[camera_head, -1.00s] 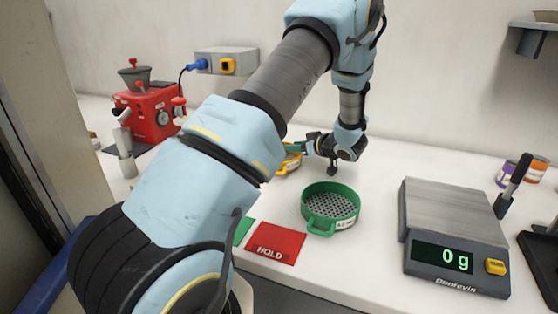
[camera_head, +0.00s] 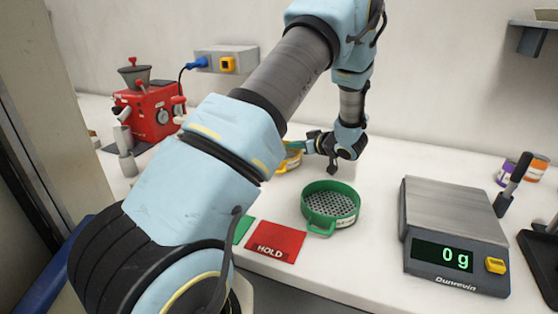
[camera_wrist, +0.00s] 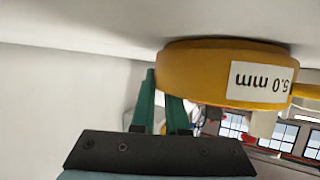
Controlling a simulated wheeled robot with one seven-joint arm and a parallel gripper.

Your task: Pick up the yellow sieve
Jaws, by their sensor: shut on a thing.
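The yellow sieve (camera_head: 291,161) is partly hidden behind my arm in the head view. In the wrist view the yellow sieve (camera_wrist: 205,72) is close up, with a white "5.0 mm" label on its side. My gripper (camera_head: 303,147) is at the sieve's right side in the head view. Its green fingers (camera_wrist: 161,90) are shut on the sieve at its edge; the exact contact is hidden. I cannot tell clearly whether the sieve is clear of the counter.
A green sieve (camera_head: 331,203) stands on the white counter (camera_head: 370,260), in front of my gripper. A red HOLD card (camera_head: 272,240) lies nearby. A scale (camera_head: 456,240) reading 0 g is at the right, a red machine (camera_head: 150,112) at the left.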

